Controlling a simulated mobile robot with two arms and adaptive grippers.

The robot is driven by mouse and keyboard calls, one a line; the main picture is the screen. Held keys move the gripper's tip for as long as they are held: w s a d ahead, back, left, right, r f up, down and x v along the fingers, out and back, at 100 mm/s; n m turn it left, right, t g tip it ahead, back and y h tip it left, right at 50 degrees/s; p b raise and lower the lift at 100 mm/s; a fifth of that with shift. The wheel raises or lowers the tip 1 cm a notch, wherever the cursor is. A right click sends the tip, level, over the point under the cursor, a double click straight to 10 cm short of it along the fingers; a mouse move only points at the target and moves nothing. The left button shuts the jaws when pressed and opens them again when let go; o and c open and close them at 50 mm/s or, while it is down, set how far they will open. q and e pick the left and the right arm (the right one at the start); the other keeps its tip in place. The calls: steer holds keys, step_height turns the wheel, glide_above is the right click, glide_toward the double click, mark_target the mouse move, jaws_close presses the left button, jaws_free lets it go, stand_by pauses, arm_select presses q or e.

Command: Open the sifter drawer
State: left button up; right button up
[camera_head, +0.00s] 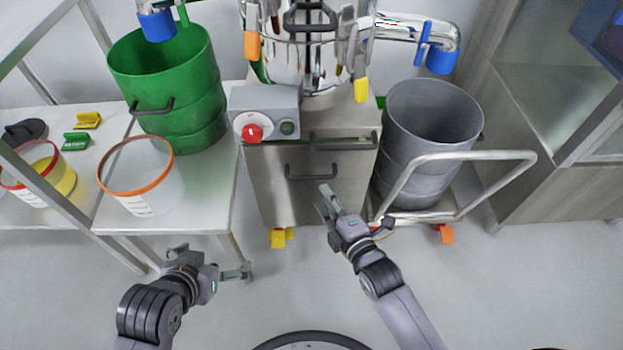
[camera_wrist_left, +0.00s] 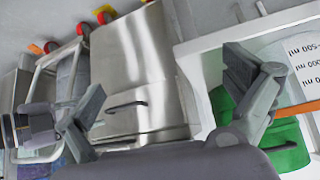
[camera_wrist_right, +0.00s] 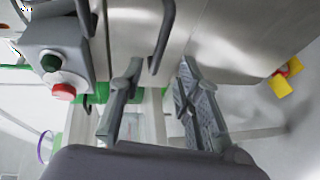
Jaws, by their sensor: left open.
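The sifter drawer (camera_head: 280,190) is a steel front on the cabinet under the sifter and looks closed. Its dark bar handle (camera_head: 312,176) faces me and also shows in the left wrist view (camera_wrist_left: 125,107) and the right wrist view (camera_wrist_right: 164,38). My right gripper (camera_head: 326,200) is open, just below and in front of the handle. In the right wrist view the handle's near end lies between the directions of the two fingers, with no visible contact. My left gripper (camera_head: 212,259) is open and empty, low and left of the cabinet, near the bench leg.
A grey control box with a red button (camera_head: 251,132) sits above the drawer's left. Another dark handle (camera_head: 346,144) is above it. A steel bench (camera_head: 190,215) stands left, with a green drum (camera_head: 165,85). A grey drum (camera_head: 430,120) on a railed trolley (camera_head: 470,156) stands right.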

mark_target(313, 179)
steer(key=b+x, duration=0.2)
steer(key=x, duration=0.6)
steer(key=shift+w+f, duration=0.1)
steer(key=shift+w, duration=0.1)
arm_select(q)
steer(key=w+d+r+t+h, duration=0.2)
steer(key=w+d+r+t, duration=0.1)
steer(key=w+r+t, duration=0.4)
steer(key=shift+w+d+r, duration=0.3)
steer(key=shift+w+r, duration=0.4)
steer(key=shift+r, duration=0.65)
arm_select(e)
steer(key=shift+w+a, duration=0.15)
steer(key=shift+w, duration=0.1)
steer(key=shift+c, duration=0.3)
jaws_close()
